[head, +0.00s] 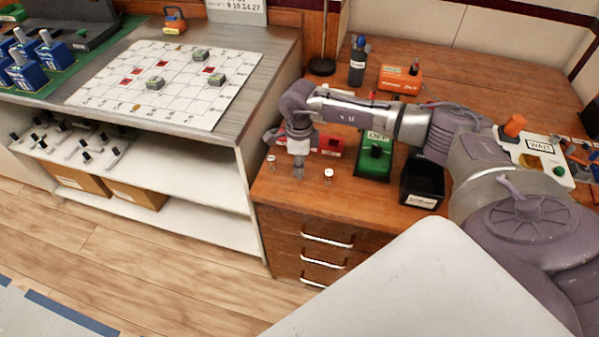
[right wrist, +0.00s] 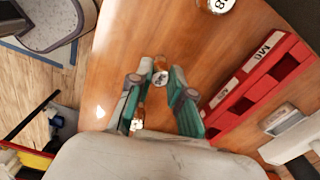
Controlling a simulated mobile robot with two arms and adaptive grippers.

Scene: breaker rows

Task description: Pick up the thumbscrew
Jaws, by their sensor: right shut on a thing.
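My right gripper (head: 299,170) points down at the left front part of the wooden desk. In the right wrist view its two green-grey fingers (right wrist: 157,80) are shut on a small thumbscrew (right wrist: 160,72) with a brassy body and a pale marked top. In the head view the fingers mostly hide it, and I cannot tell whether it touches the desk. Two similar small white-topped pieces stand apart from the gripper, one to its left (head: 271,160) and one to its right (head: 328,175). My left gripper is not in view.
A red labelled holder (right wrist: 255,80) lies close beside the fingers. A green box (head: 374,160) and a black bin (head: 422,181) stand to the right on the desk (head: 290,193). The desk's front edge is near. A shelf unit (head: 190,185) stands left.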

